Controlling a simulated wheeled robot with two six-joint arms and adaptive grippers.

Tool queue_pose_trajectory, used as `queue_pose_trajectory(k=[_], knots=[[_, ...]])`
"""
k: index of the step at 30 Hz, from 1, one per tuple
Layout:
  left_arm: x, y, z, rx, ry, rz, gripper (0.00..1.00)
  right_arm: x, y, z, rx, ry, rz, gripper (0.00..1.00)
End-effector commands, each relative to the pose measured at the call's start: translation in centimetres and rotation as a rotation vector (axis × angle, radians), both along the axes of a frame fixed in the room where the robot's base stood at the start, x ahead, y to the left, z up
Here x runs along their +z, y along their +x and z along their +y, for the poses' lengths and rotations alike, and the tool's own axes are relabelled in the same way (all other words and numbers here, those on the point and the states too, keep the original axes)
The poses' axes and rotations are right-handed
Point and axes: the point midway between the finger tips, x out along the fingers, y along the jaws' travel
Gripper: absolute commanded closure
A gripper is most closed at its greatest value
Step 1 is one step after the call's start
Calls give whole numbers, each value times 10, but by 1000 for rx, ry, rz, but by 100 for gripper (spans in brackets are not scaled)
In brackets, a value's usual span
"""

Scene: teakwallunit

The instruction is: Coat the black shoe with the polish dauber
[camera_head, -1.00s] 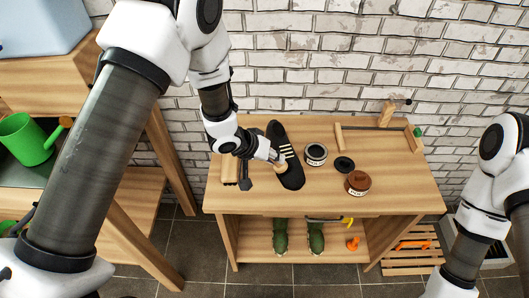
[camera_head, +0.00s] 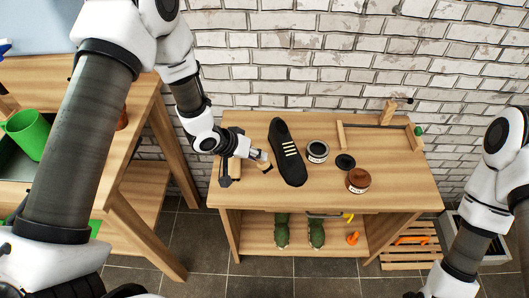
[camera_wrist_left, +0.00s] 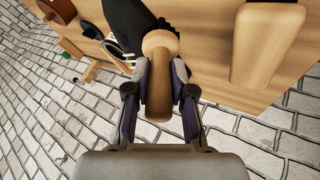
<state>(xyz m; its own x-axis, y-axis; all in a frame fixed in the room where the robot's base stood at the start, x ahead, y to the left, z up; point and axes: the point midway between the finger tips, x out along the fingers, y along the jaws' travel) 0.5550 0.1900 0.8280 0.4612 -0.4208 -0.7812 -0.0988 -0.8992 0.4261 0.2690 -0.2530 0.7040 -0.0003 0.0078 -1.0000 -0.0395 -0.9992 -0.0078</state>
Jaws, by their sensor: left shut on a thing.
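The black shoe (camera_head: 287,155) with pale laces lies on the wooden bench top. It also shows in the left wrist view (camera_wrist_left: 122,18), partly hidden behind the dauber. My left gripper (camera_head: 256,157) is left of the shoe and shut on the wooden-handled polish dauber (camera_head: 264,167). The dauber's round wooden handle fills the jaws in the left wrist view (camera_wrist_left: 159,85); its tip is hidden there. In the head view the dauber appears apart from the shoe. An open tin (camera_head: 317,150) with dark contents stands right of the shoe. My right gripper is out of view.
A dark round lid (camera_head: 345,162) and a brown polish tin (camera_head: 358,181) lie right of the open tin. A wooden block-like thing (camera_head: 235,168) is partly under my left gripper. A wooden frame (camera_head: 382,127) stands at the back right. Green boots (camera_head: 316,232) are on the lower shelf.

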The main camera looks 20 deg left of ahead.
Motion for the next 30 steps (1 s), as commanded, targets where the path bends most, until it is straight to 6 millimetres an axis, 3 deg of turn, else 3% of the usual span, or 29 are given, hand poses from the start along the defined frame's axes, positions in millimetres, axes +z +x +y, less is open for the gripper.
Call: queue_pose_trajectory(k=[9,30], knots=[[0,1,3,-2,1,0,100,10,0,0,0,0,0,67],[0,20,-50,-4,2,-1,100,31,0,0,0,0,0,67]])
